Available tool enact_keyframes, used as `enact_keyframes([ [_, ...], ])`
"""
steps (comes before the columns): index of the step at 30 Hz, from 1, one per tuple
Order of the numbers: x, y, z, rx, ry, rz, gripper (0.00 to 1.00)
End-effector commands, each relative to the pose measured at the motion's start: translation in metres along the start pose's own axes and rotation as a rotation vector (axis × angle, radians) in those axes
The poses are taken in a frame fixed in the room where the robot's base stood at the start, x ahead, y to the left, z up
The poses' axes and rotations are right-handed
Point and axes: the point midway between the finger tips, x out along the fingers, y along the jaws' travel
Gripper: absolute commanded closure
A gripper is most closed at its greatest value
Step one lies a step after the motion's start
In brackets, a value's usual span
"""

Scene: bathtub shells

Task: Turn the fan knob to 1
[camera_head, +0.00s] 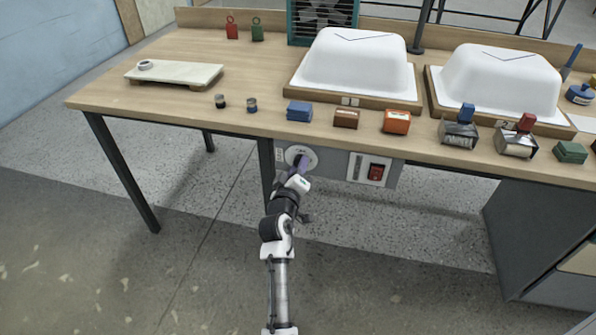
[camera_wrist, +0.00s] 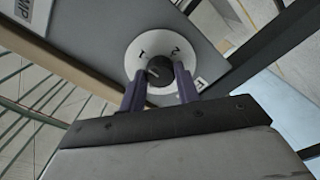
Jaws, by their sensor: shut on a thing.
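The fan knob (camera_wrist: 160,68) is a small dark round knob on a white round dial (camera_wrist: 134,60). The dial carries the numbers 1 and 2 and a further mark on the right in the wrist view. A light line shows on the knob face, but I cannot tell surely which mark it points to. My gripper (camera_wrist: 160,88) has its two purple fingers on either side of the knob, shut on it. In the head view the dial (camera_head: 292,152) sits on the grey panel below the table edge, and my gripper (camera_head: 301,165) hides the knob.
The fan (camera_head: 322,15) stands behind. Floor is clear at left.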

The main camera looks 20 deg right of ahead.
Motion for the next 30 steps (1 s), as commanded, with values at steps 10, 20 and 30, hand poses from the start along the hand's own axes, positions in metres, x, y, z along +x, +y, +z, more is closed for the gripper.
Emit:
enact_keyframes([
  [10, 0.0006, 0.0013, -0.0002, 0.019, 0.0, 0.002, 0.91],
  [20, 0.0004, 0.001, -0.0001, 0.018, 0.0, 0.001, 0.47],
  [30, -0.0024, -0.0001, 0.0001, 0.017, 0.0, 0.0, 0.46],
])
